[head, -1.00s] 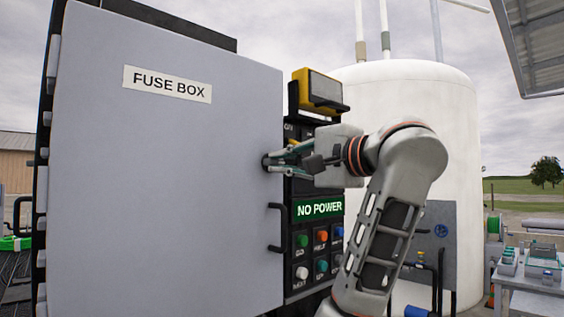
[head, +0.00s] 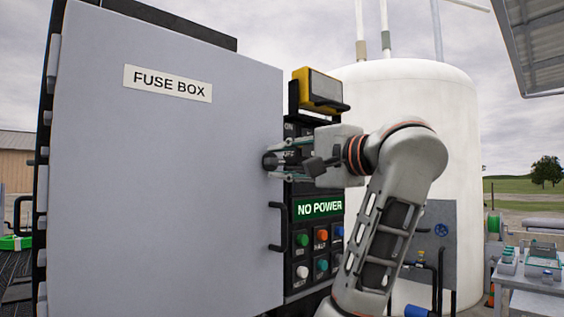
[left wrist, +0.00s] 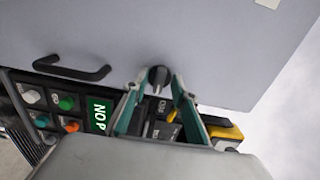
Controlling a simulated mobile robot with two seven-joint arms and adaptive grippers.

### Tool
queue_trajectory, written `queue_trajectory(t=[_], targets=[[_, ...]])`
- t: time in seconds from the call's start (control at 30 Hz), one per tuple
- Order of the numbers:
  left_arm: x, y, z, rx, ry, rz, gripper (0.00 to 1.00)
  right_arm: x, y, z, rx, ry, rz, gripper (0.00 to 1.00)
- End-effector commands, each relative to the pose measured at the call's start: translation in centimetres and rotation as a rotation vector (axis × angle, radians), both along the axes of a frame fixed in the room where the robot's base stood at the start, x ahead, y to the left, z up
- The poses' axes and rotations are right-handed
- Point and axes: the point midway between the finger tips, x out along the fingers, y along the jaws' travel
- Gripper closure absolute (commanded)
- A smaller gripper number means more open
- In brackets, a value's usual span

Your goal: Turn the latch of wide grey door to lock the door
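The wide grey door (head: 160,200) with a FUSE BOX label fills the left of the head view. Its dark latch knob (head: 269,161) sits near the door's right edge, above a black handle (head: 275,227). My left gripper (head: 277,159) is at the latch with its fingers spread above and below it. In the left wrist view, the latch (left wrist: 158,77) lies between the two teal fingertips (left wrist: 157,85), with gaps visible on both sides. The latch's exact turn angle is hard to tell. My right gripper is not in view.
Right of the door is a control panel with a NO POWER display (head: 319,208) and several coloured buttons. A yellow lamp (head: 318,88) is mounted above it. A white tank (head: 440,120) stands behind my arm. The space in front of the door is clear.

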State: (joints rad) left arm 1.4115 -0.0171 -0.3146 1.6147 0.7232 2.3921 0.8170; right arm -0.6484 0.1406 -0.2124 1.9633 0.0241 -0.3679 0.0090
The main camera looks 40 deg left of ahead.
Motion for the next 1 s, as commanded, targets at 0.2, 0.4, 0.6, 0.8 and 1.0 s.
queue_trajectory(t=[0.2,0.4,0.6,0.8,1.0], targets=[[0.0,-1.5,0.0,0.0,0.001,-0.004,0.73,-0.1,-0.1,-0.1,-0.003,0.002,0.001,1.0],[-0.3,-5.4,0.0,-0.001,0.002,-0.006,0.73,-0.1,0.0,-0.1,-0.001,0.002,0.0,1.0],[-0.7,-9.2,0.0,0.0,0.002,-0.004,0.73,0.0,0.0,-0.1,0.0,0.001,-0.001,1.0],[-0.9,-11.4,0.0,-0.001,0.0,-0.002,0.73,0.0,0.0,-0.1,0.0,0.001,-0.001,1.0],[-1.0,-12.0,0.0,0.0,-0.001,0.0,0.73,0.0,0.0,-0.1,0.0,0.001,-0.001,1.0]])
